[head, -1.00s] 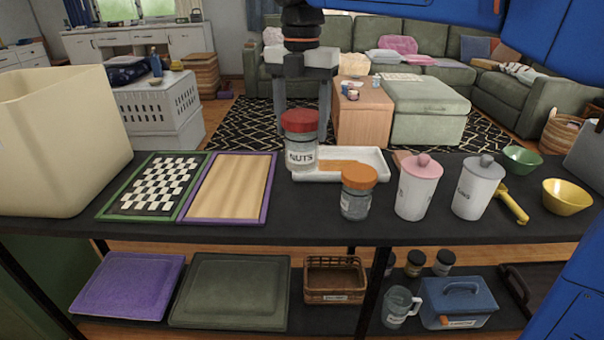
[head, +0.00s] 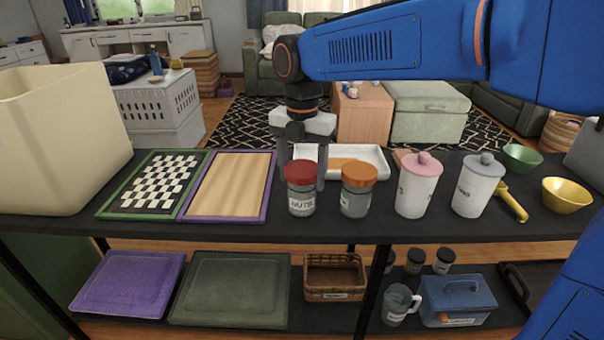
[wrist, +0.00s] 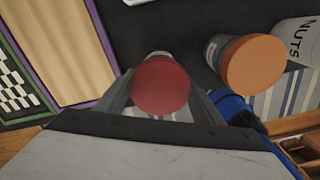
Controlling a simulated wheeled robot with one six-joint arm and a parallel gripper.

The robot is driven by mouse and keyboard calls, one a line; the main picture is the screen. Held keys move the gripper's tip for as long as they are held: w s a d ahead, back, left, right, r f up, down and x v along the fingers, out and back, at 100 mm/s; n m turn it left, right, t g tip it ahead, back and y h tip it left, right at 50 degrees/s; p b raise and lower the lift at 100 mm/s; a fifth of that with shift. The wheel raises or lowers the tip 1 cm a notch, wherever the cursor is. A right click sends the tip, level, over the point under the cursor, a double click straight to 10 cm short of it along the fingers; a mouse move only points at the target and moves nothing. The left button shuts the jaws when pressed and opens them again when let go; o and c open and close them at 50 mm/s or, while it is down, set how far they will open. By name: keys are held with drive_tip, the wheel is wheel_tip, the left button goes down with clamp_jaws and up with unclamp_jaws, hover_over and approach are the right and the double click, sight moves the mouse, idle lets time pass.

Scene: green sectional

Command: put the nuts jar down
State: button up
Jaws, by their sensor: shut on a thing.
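The nuts jar (head: 301,198) is a clear jar with a red lid and a "NUTS" label. It is upright near the front of the dark shelf top, between the purple-framed board and the orange-lidded jar. My gripper (head: 302,170) is shut on it from above and behind. In the wrist view the red lid (wrist: 161,85) sits between the two fingers. The jar's base looks at or very near the surface; I cannot tell if it touches.
The orange-lidded jar (head: 356,190) stands close on the right, with a pink-lidded canister (head: 417,190) beyond it. The purple-framed board (head: 228,187) lies to the left. A white tray (head: 374,160) is behind. A narrow dark strip is free in front.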

drive_tip(key=shift+f, duration=0.15)
drive_tip(key=o, duration=1.4)
wheel_tip(320, 180, up, 12)
